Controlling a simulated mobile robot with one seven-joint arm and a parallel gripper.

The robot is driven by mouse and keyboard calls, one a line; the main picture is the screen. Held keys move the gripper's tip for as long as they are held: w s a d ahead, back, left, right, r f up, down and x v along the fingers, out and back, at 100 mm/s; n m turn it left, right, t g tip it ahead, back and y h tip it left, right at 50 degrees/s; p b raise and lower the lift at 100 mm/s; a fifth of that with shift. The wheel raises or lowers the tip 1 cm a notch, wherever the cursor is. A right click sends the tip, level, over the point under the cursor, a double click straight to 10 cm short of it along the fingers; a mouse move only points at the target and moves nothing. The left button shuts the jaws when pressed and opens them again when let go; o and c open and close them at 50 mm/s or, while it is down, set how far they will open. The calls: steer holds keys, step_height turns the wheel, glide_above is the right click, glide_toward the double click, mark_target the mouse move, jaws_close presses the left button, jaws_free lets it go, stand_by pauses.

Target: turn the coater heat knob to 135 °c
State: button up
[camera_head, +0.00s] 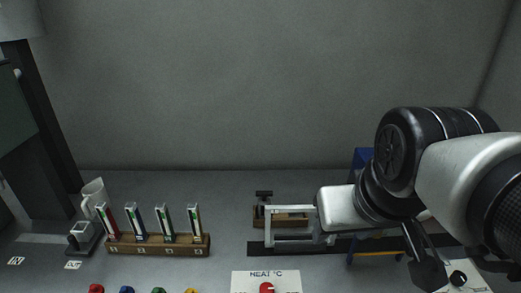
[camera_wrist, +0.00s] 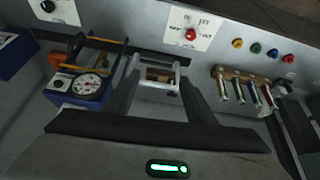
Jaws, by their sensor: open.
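A white plate marked "HEAT °C" (camera_head: 249,276) lies at the bottom edge of the head view. Its red knob (camera_head: 267,287) is partly cut off, so the pointer and scale cannot be read there. The plate also shows in the wrist view, where its red knob (camera_wrist: 190,34) sits at the top centre; the scale is too small to read. My gripper (camera_head: 268,227) is open and empty, above the bench and farther back than the knob. In the wrist view my gripper (camera_wrist: 155,72) points left of and below the red knob, apart from it.
A wooden rack (camera_head: 158,246) with several coloured slide holders stands left. Coloured buttons (camera_head: 127,290) line the front edge. A wooden block (camera_head: 290,220) is behind my gripper. A blue gauge box (camera_wrist: 82,88) and a black knob (camera_head: 458,278) on another white plate are right in the head view.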

steer(key=w+a+f+n+g+b, duration=0.2)
steer(key=w+a+f+n+b, duration=0.1)
steer(key=f+n+b, duration=0.25)
steer(key=w+a+f+n+g+b, duration=0.1)
steer(key=w+a+f+n+b, duration=0.25)
steer(key=f+n+b, duration=0.2)
steer(key=n+g+b, duration=0.2)
steer(key=n+b, duration=0.5)
steer(key=n, duration=0.2)
glide_toward(267, 288)
step_height(267, 288, down, 8)
steer(key=b, duration=0.4)
steer(key=shift+w+f+b, duration=0.1)
steer(key=shift+f+b, duration=0.15)
steer(key=shift+b, duration=0.15)
steer(key=c, duration=1)
steer(key=shift+c, duration=0.2)
